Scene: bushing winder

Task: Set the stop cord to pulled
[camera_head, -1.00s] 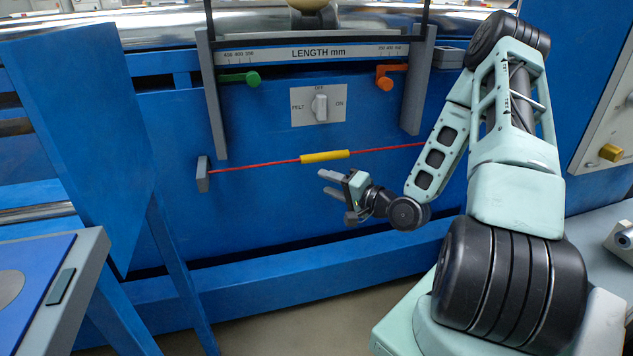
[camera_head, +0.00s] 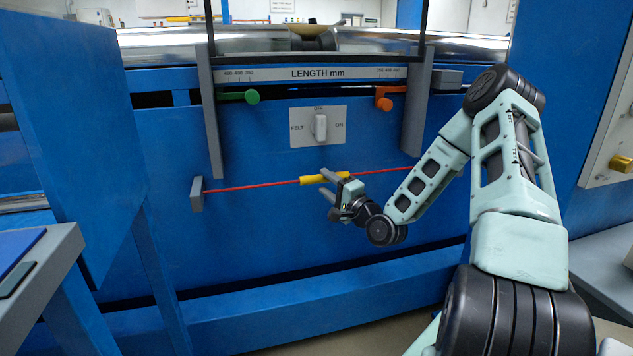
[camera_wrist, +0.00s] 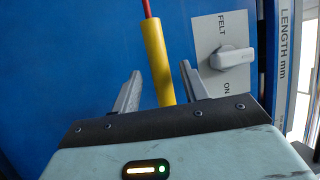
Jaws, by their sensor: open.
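The stop cord is a red cord (camera_head: 250,186) stretched across the blue machine front, with a yellow sleeve (camera_head: 313,179) at its middle. Its left end meets a small grey block (camera_head: 197,194). My gripper (camera_head: 329,185) is open at the right part of the sleeve, partly hiding it. In the wrist view the yellow sleeve (camera_wrist: 156,62) runs down between the two open fingers (camera_wrist: 160,88), with a gap on each side. The sleeve's lower end is hidden behind my gripper body. The cord looks straight.
Above the cord is a FELT switch (camera_head: 320,127) on a grey plate. Higher up are a green lever (camera_head: 240,96), an orange lever (camera_head: 385,100) and the LENGTH mm scale (camera_head: 318,73). A blue panel (camera_head: 75,130) stands at left. Machine front below the cord is clear.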

